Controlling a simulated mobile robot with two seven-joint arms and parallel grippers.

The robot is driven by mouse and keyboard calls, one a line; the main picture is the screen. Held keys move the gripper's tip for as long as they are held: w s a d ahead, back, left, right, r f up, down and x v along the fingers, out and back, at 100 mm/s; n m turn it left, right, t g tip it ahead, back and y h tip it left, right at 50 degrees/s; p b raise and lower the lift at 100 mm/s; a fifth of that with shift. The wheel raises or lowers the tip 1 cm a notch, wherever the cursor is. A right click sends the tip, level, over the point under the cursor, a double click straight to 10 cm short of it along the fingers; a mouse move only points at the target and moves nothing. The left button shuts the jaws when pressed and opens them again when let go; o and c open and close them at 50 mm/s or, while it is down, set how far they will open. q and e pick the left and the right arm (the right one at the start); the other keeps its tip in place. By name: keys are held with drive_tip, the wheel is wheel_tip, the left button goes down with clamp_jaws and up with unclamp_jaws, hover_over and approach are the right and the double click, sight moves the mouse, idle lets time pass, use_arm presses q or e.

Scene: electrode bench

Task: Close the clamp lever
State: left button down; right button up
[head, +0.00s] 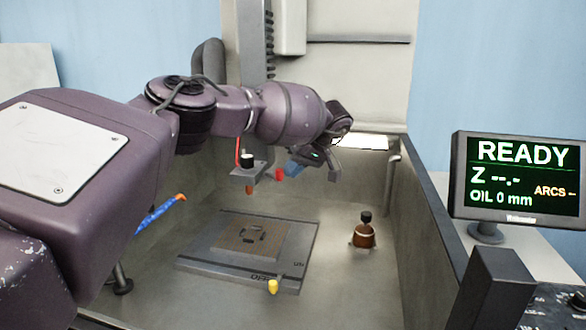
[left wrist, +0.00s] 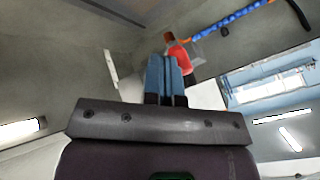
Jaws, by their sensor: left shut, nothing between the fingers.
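A grey holder head (head: 252,174) hangs above the tank at the middle of the head view, with a black knob on top. A red tip (head: 279,174), apparently the clamp lever's end, sits at its right side. My left gripper (head: 292,168) has its blue fingers just right of the red tip. In the left wrist view the blue fingers (left wrist: 165,75) are together and empty, with the red part (left wrist: 177,48) directly beyond them. I cannot tell whether they touch it. The rest of the lever is hidden. My right gripper is not in view.
Below stands a grey plate (head: 210,268) marked OFF, with a yellow-tipped handle (head: 272,287) and a square workpiece. A brown bottle-like item (head: 364,233) stands right of it. A blue hose (head: 160,213) is at left; the monitor (head: 517,178) reads READY. Tank walls surround the area.

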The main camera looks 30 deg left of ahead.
use_arm(q)
drive_tip(key=shift+s+r+m+p, duration=0.2)
drive_tip(key=shift+s+m+p, duration=0.15)
drive_tip(key=shift+p, duration=0.15)
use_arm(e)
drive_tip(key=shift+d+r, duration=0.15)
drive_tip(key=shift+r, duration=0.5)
use_arm(q)
drive_tip(key=shift+a, duration=0.1)
drive_tip(key=s+a+m+t+p, duration=0.1)
drive_tip(key=m+p, duration=0.1)
drive_tip(key=p, duration=0.1)
drive_tip(key=s+a+m+t+p, duration=0.1)
drive_tip(key=s+m+t+p, duration=0.1)
drive_tip(key=p, duration=0.1)
drive_tip(key=s+a+m+t+p, duration=0.1)
drive_tip(key=m+p, duration=0.2)
drive_tip(key=shift+s+f+t+h+p, duration=0.1)
drive_tip(key=shift+s+t+h+p, duration=0.2)
drive_tip(key=shift+t, duration=0.1)
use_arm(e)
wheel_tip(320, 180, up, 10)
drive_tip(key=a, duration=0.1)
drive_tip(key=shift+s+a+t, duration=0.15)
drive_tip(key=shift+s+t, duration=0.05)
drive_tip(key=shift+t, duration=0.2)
use_arm(q)
drive_tip(key=shift+s, duration=0.1)
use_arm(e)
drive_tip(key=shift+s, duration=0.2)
